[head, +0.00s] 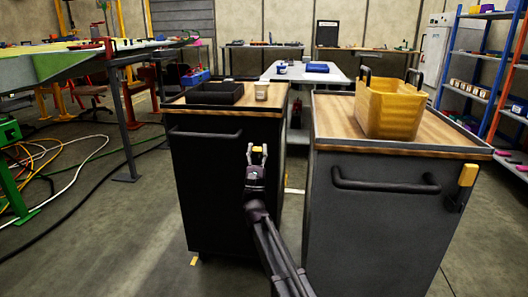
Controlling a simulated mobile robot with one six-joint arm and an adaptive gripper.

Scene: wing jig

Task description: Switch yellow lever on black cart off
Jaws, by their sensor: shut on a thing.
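The black cart (205,190) stands left of centre, with a wooden top and a dark handle (205,134) on its front. My gripper (257,150) is at the upper right of the cart's front face, shut on the yellow lever (256,154). Only a little yellow shows between the fingers; the rest of the lever and its mount are hidden. The lever's exact tilt cannot be told.
A grey cart (375,230) stands close on the right, with its own yellow lever (467,175) upright and a yellow crate (391,108) on top. A black tray (214,93) and a cup (261,91) sit on the black cart. Cables (75,150) lie on the floor at left.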

